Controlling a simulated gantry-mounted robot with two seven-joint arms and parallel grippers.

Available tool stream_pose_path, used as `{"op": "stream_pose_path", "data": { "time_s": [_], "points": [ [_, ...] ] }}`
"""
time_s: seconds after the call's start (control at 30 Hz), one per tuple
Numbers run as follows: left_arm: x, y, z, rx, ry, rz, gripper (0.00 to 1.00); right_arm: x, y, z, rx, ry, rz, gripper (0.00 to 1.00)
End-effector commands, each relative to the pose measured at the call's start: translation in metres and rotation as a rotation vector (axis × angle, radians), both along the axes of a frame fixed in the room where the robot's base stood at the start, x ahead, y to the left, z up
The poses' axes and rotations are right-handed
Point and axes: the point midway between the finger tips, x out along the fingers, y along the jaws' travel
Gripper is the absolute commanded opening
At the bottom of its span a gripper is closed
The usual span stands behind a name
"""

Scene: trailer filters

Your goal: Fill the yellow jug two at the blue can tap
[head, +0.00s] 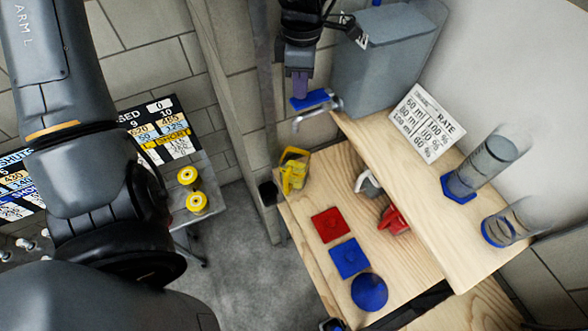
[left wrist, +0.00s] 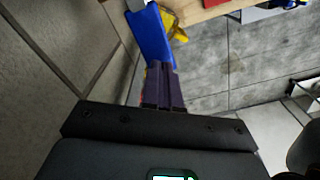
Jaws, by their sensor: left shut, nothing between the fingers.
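A grey can (head: 385,60) stands on the upper wooden shelf in the head view. Its tap has a blue handle (head: 316,98) and a pale, bent spout. My left gripper (head: 300,94), with dark purple fingers, is shut and empty at the blue handle. In the left wrist view its fingertips (left wrist: 160,72) overlap the near end of the blue handle (left wrist: 150,36); I cannot tell whether they touch. A yellow jug (head: 292,172) stands at the left corner of the lower wooden shelf, roughly below the spout. The jug's inside cannot be made out. My right gripper is out of view.
The lower shelf holds a red mat (head: 331,224), a blue mat (head: 349,257), a round blue piece (head: 369,292) and a red jug (head: 394,220). Clear cylinders (head: 484,164) and a RATE card (head: 427,123) are on the upper shelf. Yellow pieces (head: 188,176) sit on a grey table.

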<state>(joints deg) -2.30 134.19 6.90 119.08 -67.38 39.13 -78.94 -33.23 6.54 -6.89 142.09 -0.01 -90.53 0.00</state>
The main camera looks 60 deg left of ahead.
Motion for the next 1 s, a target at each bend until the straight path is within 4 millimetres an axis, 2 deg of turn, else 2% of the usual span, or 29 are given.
{"op": "stream_pose_path", "data": {
  "time_s": [0.7, 1.0],
  "points": [
    [0.000, 0.000, -0.029, 0.000, 0.001, -0.001, 0.00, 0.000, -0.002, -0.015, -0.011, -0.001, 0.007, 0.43],
    [0.000, 0.000, -0.027, -0.001, 0.000, 0.000, 0.00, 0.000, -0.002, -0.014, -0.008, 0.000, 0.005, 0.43]
  ]
}}
